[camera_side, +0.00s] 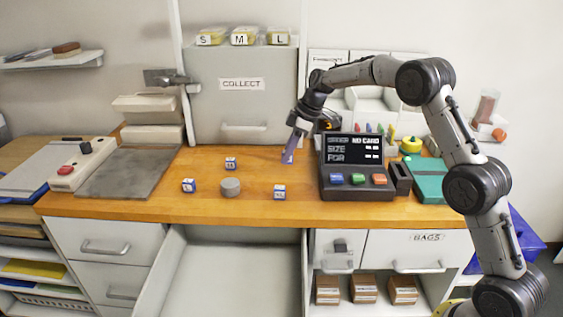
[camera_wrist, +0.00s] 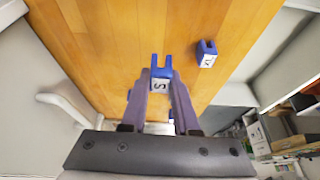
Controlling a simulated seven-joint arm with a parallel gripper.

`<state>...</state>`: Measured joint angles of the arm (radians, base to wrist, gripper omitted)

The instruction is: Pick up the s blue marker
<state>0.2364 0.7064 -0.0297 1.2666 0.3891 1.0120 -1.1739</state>
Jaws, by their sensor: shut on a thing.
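A small blue marker (camera_wrist: 160,80) with a white label reading S sits between the two purple fingertips in the wrist view. My gripper (camera_wrist: 161,86) is shut on it. In the side view my gripper (camera_side: 289,154) points down over the back of the wooden counter, left of the card terminal. Only a bit of the held marker shows there, and I cannot tell its height above the wood. Other blue-and-white markers stand on the counter: one at the left (camera_side: 189,185), one at the back (camera_side: 231,163) and one at the front (camera_side: 279,191).
A grey round knob (camera_side: 231,187) sits among the markers. The dark terminal (camera_side: 352,168) stands close right of my gripper. A grey cabinet marked COLLECT (camera_side: 242,108) rises behind, with S, M and L boxes on top. A drawer (camera_side: 240,270) is open below the counter's front edge.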

